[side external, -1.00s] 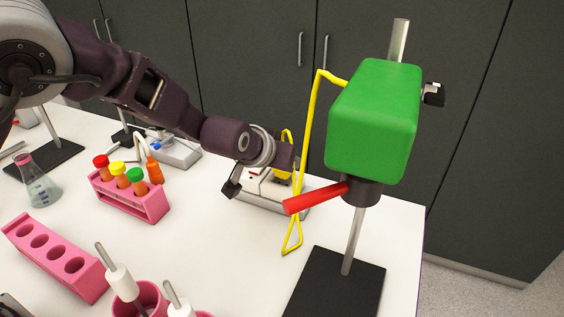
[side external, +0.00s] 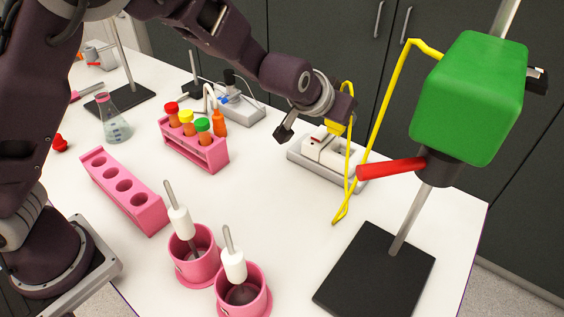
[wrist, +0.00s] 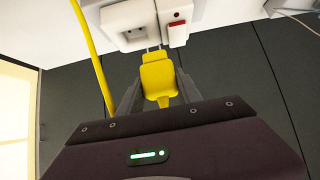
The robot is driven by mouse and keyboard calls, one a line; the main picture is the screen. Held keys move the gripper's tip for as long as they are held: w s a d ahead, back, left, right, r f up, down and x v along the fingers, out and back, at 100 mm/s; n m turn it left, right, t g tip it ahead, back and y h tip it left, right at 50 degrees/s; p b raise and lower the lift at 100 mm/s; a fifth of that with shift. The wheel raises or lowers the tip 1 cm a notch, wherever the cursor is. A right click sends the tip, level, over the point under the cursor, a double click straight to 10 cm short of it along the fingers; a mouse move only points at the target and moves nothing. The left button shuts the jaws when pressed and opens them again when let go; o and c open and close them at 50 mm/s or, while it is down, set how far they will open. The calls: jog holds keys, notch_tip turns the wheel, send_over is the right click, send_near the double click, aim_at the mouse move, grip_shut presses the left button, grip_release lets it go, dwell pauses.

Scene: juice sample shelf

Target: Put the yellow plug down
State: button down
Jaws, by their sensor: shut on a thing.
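The yellow plug (side external: 335,128) is held in my gripper (wrist: 159,90), whose fingers are shut on its sides. In the wrist view the plug (wrist: 158,75) has its metal prongs pointing at the white socket block (wrist: 128,24). The prongs show in a small gap between plug and block; I cannot tell whether their tips touch it. In the side view the block sits on a grey base (side external: 325,172), just below the plug. A yellow cord (side external: 388,95) runs from the plug in a loop toward the green box.
The green box (side external: 470,95) stands on a black-based stand (side external: 375,275), with a red handle (side external: 390,168) reaching toward the cord. A pink rack (side external: 195,150) holds capped tubes. An empty pink rack (side external: 125,190) and two pink cups (side external: 242,297) stand nearer. White table between is clear.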

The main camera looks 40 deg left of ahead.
jog(key=s+a+r+n+y, duration=0.1)
jog(key=s+a+r, duration=0.1)
jog(key=s+a, duration=0.45)
jog(key=s+a+r+n, duration=0.1)
jog(key=s+a+r, duration=0.15)
jog(key=a, duration=0.75)
jog(key=s+d+f+m+g+h, duration=0.1)
jog(key=d+f+m+h, duration=0.1)
jog(key=f+m, duration=0.1)
jog(key=s+d+f+m+g+h, duration=0.1)
jog(key=f+m+h, duration=0.2)
jog(key=f, duration=0.3)
jog(key=s+d+f+m+h, duration=0.2)
jog(key=f+m+h, duration=0.1)
jog(key=f+m, duration=0.1)
jog(key=shift+d+f+m+g, duration=0.3)
jog(key=shift+f+m+g, duration=0.1)
jog(key=shift+m, duration=0.3)
jog(key=shift+s+f, duration=0.1)
jog(key=c, duration=0.8)
grip_release()
